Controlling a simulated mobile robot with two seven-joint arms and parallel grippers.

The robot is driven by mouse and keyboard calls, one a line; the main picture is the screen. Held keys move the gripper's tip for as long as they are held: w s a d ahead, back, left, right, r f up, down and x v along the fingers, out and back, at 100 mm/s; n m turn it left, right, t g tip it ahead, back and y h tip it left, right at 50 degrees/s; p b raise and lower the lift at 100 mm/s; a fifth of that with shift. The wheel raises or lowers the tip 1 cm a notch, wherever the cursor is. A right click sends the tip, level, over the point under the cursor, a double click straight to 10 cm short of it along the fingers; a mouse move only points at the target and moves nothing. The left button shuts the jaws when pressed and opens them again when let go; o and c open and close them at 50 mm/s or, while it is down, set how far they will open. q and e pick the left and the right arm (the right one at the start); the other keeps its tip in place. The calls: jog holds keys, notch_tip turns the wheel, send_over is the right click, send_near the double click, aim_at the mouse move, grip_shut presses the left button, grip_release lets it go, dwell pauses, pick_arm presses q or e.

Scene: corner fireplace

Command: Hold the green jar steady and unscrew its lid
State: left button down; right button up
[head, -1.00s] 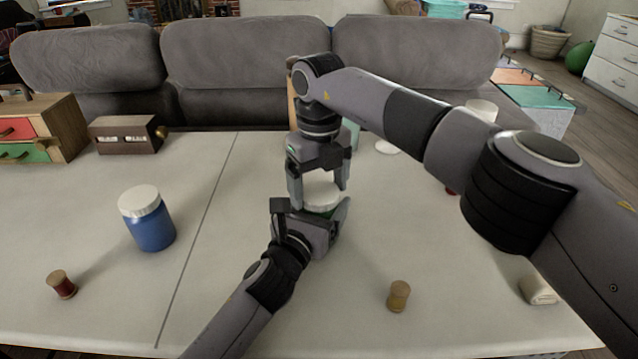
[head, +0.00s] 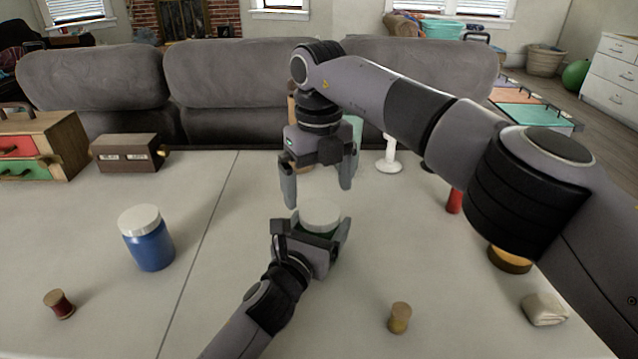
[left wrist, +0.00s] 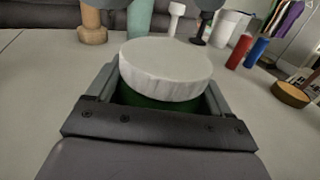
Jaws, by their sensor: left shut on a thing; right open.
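The green jar (left wrist: 150,98) stands on the table between the fingers of my left gripper (head: 315,232), which is shut on its body. Only a strip of green shows under the lid; the gripper hides most of the body. The white ribbed lid (head: 320,214) sits on top of the jar and fills the middle of the left wrist view (left wrist: 165,66). It looks level there. My right gripper (head: 317,196) is open and empty above the lid, pointing down, with its fingertips apart from it.
A blue jar with a white lid (head: 149,240) stands to the left. Spools (head: 60,304) (head: 399,318) lie near the front. A folded cloth (head: 544,309) is at front right. A wooden drawer box (head: 45,145) and a brown box (head: 128,152) stand at back left.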

aim_at(320, 211)
jog(key=m, duration=0.2)
jog(key=r+m, duration=0.1)
jog(key=m, duration=0.2)
jog(key=shift+r+m, duration=0.3)
jog(key=shift+r, duration=0.05)
jog(key=m, duration=0.2)
jog(key=r+m, duration=0.1)
jog(key=m, duration=0.1)
jog(key=shift+d+r+m, duration=0.1)
jog(key=shift+r+m, duration=0.1)
jog(key=shift+m, duration=0.2)
jog(key=shift+f, duration=3.95)
jog(key=c, duration=1.1)
jog(key=n, duration=0.9)
jog(key=shift+n, duration=0.4)
